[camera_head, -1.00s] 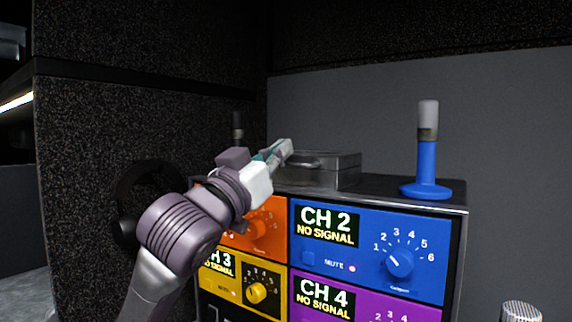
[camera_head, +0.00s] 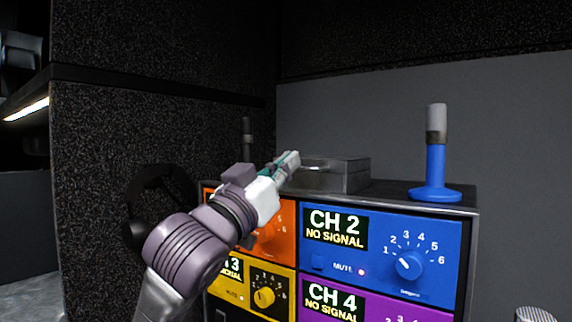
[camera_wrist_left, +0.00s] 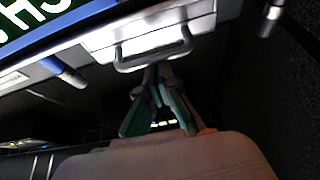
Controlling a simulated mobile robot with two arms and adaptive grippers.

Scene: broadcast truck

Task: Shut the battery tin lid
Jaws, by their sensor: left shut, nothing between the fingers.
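The battery tin (camera_head: 345,176) is a grey metal box on top of the channel unit, and its top looks flat and level, with the lid apparently down. A loop handle (camera_wrist_left: 153,55) shows on its bright face in the left wrist view. My left gripper (camera_head: 291,158) is at the tin's left end, with its fingers shut and empty. In the left wrist view its fingertips (camera_wrist_left: 152,70) meet just by the handle; I cannot tell whether they touch it. The gripper hides part of the tin's left end. My right gripper is not in view.
The unit's front has coloured panels, including a blue CH 2 panel (camera_head: 380,252) with a knob. A blue post with a grey top (camera_head: 436,155) stands right of the tin, and a dark post (camera_head: 247,135) stands behind my arm. A dark speckled wall (camera_head: 100,140) is at left.

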